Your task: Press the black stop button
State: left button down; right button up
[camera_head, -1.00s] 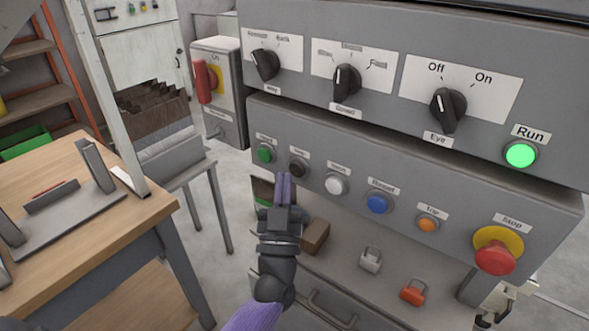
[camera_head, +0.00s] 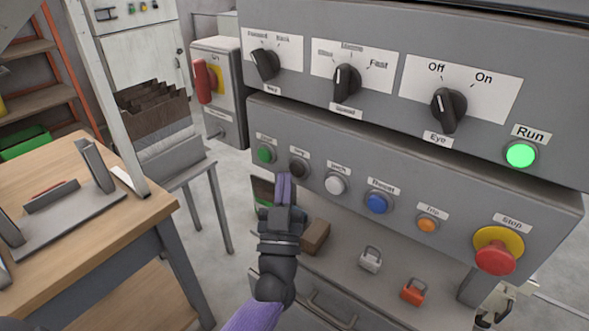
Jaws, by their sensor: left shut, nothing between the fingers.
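The black button (camera_head: 299,167) sits in the lower row of the grey control panel, between the green button (camera_head: 266,154) and the white button (camera_head: 336,184). Its label is too blurred to read surely. My left gripper (camera_head: 284,178) is shut and empty, with its purple fingertips pointing up just below and left of the black button. I cannot tell whether the fingertips touch the panel. The black button's face is in plain view. My right gripper is not in view.
To the right are a blue button (camera_head: 378,203), an orange button (camera_head: 427,224) and a red mushroom button (camera_head: 495,257) labelled Stop. Above are black rotary knobs (camera_head: 448,108) and a lit green Run lamp (camera_head: 521,154). A shelf with padlocks (camera_head: 370,259) lies below. A wooden table (camera_head: 120,225) stands left.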

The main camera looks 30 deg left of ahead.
pick_arm(q)
jog(key=shift+w, duration=0.5)
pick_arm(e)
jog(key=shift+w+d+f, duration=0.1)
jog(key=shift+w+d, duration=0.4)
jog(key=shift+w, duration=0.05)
pick_arm(q)
jog(key=shift+w, duration=0.1)
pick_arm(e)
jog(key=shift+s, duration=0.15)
pick_arm(q)
jog(key=shift+w, duration=0.1)
jog(key=shift+s+p, duration=0.4)
jog(key=shift+s, duration=0.35)
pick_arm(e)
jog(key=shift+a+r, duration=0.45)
